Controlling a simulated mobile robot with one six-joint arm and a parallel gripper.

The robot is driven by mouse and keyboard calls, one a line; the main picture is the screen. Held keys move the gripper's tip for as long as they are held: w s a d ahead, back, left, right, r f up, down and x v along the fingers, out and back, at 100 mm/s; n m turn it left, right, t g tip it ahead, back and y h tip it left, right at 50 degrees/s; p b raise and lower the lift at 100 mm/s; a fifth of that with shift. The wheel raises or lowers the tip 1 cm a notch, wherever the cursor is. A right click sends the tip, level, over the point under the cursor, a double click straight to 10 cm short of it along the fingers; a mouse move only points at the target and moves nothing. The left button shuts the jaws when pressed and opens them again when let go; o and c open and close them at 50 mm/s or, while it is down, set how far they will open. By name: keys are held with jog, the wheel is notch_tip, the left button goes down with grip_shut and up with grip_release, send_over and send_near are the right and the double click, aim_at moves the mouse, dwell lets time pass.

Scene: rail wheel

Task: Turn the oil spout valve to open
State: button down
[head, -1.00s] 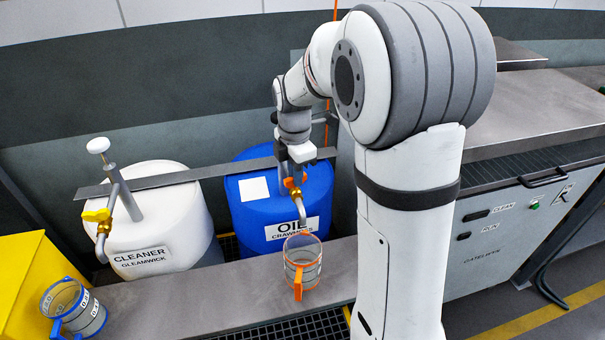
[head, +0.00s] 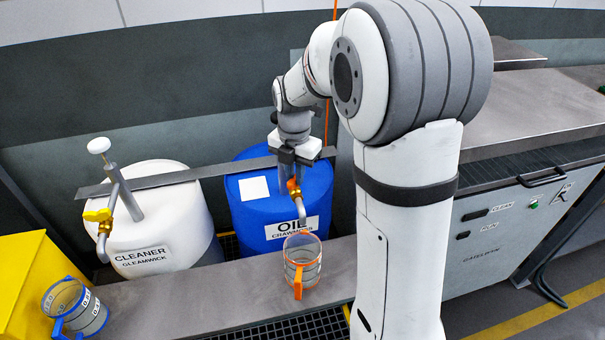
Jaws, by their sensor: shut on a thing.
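The blue oil drum (head: 252,205) stands behind the bench, with a white label reading OIL. Its spout (head: 299,207) points down at the front, with an orange valve handle (head: 293,186) on it. My gripper (head: 292,172) reaches down from above and is shut on the valve handle. The fingers partly hide the handle, so its exact angle is hard to tell. A clear jug with an orange handle and rim (head: 303,262) stands on the bench below the spout. I cannot make out any oil flowing.
A white cleaner drum (head: 160,225) with a yellow valve (head: 98,215) stands to the left. A jug with a blue handle (head: 78,305) is on the bench (head: 190,298) at the left, beside a yellow box (head: 30,280). A grey machine (head: 500,220) stands at the right.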

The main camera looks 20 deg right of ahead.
jog(key=n, duration=0.4)
jog(key=shift+n, duration=0.3)
jog(key=c, duration=1.3)
grip_release()
jog(key=shift+r+p, duration=2.85)
jog(key=shift+r, duration=0.7)
